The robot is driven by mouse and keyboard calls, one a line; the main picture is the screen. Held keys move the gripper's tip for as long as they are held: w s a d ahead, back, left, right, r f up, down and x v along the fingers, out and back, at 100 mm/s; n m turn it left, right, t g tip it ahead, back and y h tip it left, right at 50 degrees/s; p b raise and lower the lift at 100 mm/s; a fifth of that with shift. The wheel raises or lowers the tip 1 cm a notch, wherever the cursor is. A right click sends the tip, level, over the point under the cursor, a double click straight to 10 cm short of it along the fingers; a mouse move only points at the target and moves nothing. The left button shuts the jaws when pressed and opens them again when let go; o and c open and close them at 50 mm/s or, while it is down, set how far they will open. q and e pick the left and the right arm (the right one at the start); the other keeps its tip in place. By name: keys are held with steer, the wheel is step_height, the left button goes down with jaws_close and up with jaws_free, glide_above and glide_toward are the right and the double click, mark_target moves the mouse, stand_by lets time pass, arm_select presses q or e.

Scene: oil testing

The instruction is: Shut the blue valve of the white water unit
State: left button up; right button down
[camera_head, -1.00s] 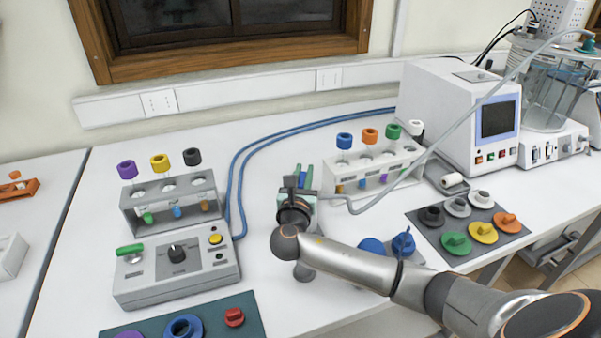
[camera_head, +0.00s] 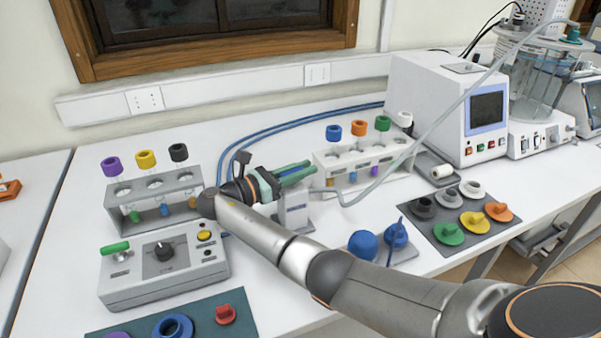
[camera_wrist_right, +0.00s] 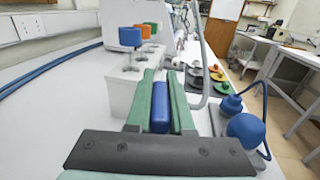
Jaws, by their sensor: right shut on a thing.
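The white water unit (camera_head: 296,214) stands mid-table, partly covered by my right arm and gripper. My right gripper (camera_head: 308,171) lies across its top, with green fingers pointing right. In the right wrist view, its fingers (camera_wrist_right: 160,80) are shut on the blue valve (camera_wrist_right: 160,112), whose blue lever lies lengthwise between them. My left gripper is not in view.
A rack (camera_head: 365,165) with capped tubes stands just beyond my fingertips. A grey hose (camera_head: 400,155) runs close to them. A second tube rack (camera_head: 155,207) and a control box (camera_head: 165,275) stand left. Blue bulbs (camera_head: 363,244) sit at the front right.

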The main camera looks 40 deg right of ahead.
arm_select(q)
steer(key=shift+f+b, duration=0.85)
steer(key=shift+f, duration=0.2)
arm_select(e)
steer(key=shift+s+m+g, duration=0.25)
steer(key=shift+m+g, duration=0.75)
steer(key=shift+g, duration=0.5)
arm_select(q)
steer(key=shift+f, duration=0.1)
arm_select(e)
steer(key=shift+r+g+y, duration=0.1)
steer(key=shift+g+y, duration=0.2)
steer(key=c, duration=0.8)
jaws_free()
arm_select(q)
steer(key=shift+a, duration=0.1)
